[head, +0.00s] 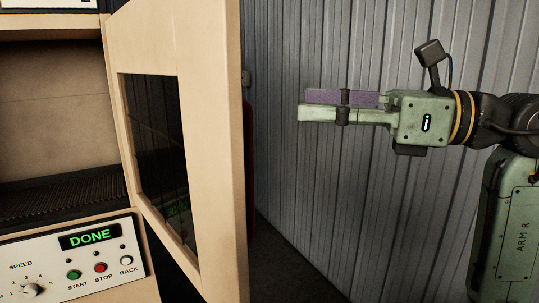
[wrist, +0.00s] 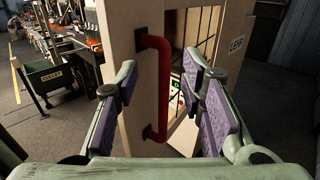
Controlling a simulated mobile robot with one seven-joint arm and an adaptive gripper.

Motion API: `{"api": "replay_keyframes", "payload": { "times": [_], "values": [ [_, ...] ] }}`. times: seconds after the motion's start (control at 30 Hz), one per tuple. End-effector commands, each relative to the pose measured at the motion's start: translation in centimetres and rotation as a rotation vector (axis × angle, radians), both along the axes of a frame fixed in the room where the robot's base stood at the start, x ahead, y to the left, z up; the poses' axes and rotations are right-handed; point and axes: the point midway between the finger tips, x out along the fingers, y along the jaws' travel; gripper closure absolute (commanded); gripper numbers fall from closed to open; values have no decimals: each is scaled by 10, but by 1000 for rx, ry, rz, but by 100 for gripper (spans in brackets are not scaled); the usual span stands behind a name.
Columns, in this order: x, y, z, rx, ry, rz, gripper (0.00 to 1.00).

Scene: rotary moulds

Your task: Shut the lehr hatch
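The lehr hatch (head: 210,160), a pale door with a dark window, stands swung open beside the lehr chamber (head: 60,120) in the head view. In the wrist view the hatch (wrist: 119,25) shows its outer face, with a red bar handle (wrist: 163,85) upright on it. In the head view only a sliver of the handle (head: 249,150) shows behind the door edge. My gripper (head: 304,105) is to the right of the hatch, pointing at it. Its purple-padded fingers are apart and empty. In the wrist view the handle appears between them, farther off.
The control panel (head: 75,262) under the chamber reads DONE. A corrugated wall (head: 310,60) stands behind my arm. In the wrist view a green cullet bin (wrist: 48,77) and machinery stand at the left, with open floor (wrist: 40,125) in front of them.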

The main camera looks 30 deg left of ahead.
Motion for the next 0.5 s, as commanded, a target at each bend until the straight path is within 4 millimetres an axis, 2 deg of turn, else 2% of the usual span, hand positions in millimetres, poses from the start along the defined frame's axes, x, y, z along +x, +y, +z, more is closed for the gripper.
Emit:
{"api": "replay_keyframes", "payload": {
  "times": [0.03, 0.2, 0.33, 0.5],
  "values": [
    [0, 0, -27, 0, 1, 1, 64],
    [0, 0, -55, 0, 1, 2, 64],
    [0, 0, -69, 1, 1, 2, 64],
    [-2, 7, -71, 0, 1, 5, 64]
  ]
}}
